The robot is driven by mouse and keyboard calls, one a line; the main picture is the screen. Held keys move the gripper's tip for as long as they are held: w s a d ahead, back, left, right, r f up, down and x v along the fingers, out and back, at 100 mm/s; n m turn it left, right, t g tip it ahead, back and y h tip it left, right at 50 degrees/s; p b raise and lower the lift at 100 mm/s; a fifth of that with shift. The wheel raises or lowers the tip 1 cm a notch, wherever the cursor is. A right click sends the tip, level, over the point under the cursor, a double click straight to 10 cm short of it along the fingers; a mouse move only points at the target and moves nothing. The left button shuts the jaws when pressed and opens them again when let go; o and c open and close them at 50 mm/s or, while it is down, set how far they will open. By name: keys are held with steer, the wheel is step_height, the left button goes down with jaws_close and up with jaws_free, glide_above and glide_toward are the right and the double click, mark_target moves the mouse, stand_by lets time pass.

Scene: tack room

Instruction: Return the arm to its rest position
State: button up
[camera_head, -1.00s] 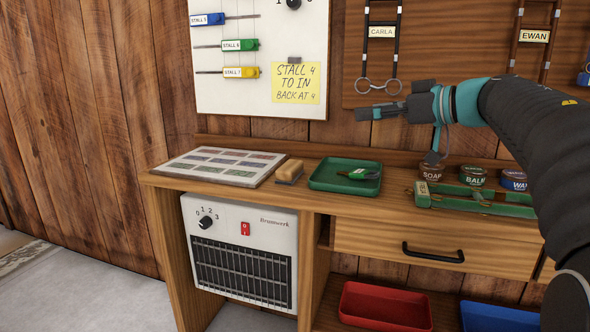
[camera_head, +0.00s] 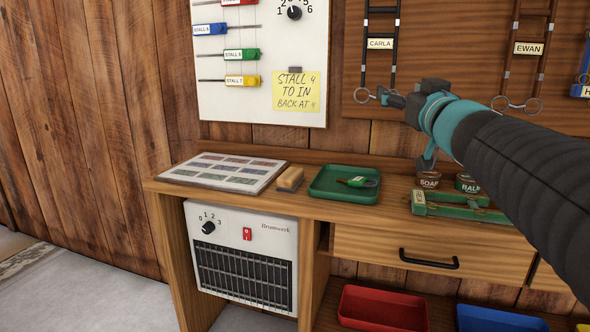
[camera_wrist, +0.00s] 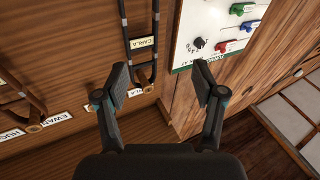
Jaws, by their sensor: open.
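My gripper (camera_head: 385,96) is in the air above the workbench, in front of the wooden bridle board, near the ring under the CARLA label. In the wrist view my gripper (camera_wrist: 160,85) shows two dark fingers spread apart with nothing between them. My teal and black arm comes in from the right and covers part of the board and the right end of the bench. Beyond the fingers, the wrist view shows the CARLA label (camera_wrist: 142,42) and the stall board (camera_wrist: 190,50).
Below are a heater (camera_head: 245,262), a red tray (camera_head: 383,308) and a blue tray (camera_head: 495,318).

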steer(key=s+d+f+m+g+h+p, duration=0.1)
steer(key=s+d+f+m+g+h, duration=0.25)
steer(key=s+f+h, duration=0.4)
steer(key=s+a+f+g+y+p, duration=0.1)
steer(key=s+a+f+g, duration=0.1)
steer(key=s+f, duration=0.4)
steer(key=s+a+f+g+y, duration=0.2)
steer(key=s+f+g, duration=0.3)
steer(key=f, duration=0.5)
steer(key=s+a+f+g+y+p, duration=0.1)
steer(key=s+a+f+g, duration=0.2)
steer(key=s+f, duration=0.6)
steer(key=shift+s+a+n+y+p, duration=0.25)
steer(key=shift+a+n+y+p, duration=0.1)
steer(key=shift+a+n, duration=0.1)
steer(key=shift+g, duration=0.25)
